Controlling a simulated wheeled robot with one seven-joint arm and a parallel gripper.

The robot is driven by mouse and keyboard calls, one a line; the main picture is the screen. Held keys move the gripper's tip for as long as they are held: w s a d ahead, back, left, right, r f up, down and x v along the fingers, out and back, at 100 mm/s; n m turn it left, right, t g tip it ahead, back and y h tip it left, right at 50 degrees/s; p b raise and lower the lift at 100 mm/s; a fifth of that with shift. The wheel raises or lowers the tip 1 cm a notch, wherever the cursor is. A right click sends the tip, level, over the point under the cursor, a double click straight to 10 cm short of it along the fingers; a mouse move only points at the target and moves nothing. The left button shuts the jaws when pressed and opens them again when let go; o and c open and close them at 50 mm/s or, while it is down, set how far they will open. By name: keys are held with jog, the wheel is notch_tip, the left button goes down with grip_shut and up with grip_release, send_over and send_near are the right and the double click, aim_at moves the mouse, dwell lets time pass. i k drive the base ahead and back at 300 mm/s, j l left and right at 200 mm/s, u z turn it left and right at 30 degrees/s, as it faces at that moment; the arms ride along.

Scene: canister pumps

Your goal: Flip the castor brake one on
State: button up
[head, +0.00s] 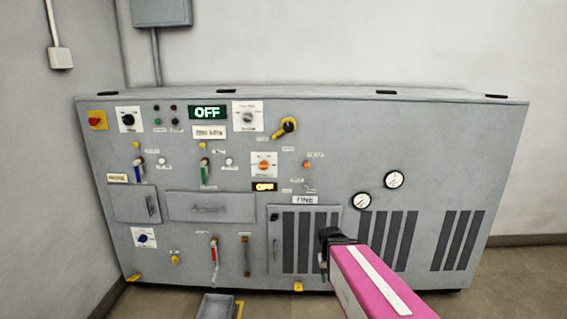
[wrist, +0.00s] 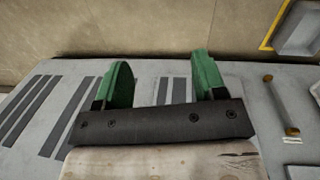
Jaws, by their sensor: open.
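Two small yellow pedals, which look like castor brakes, sit at the foot of the grey cabinet (head: 300,115). One yellow pedal (head: 134,278) is at the far left corner, the other yellow pedal (head: 298,286) below the louvred door. I cannot tell which is number one, or their on or off state. My gripper (head: 325,257) is in front of the louvred door, right of and above the nearer pedal. In the wrist view my gripper (wrist: 162,85) has its two green fingers wide apart with nothing between them. No pedal is clearly visible there.
A grey tray (head: 215,306) lies on the floor at front; it also shows in the wrist view (wrist: 298,30). A red-handled lever (head: 214,250) and a brown-tipped bar (head: 247,255) stick out low on the cabinet. Bare floor (head: 520,270) lies at right.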

aim_at(135, 276)
jog(key=u, duration=1.7)
jog(key=i, duration=0.95)
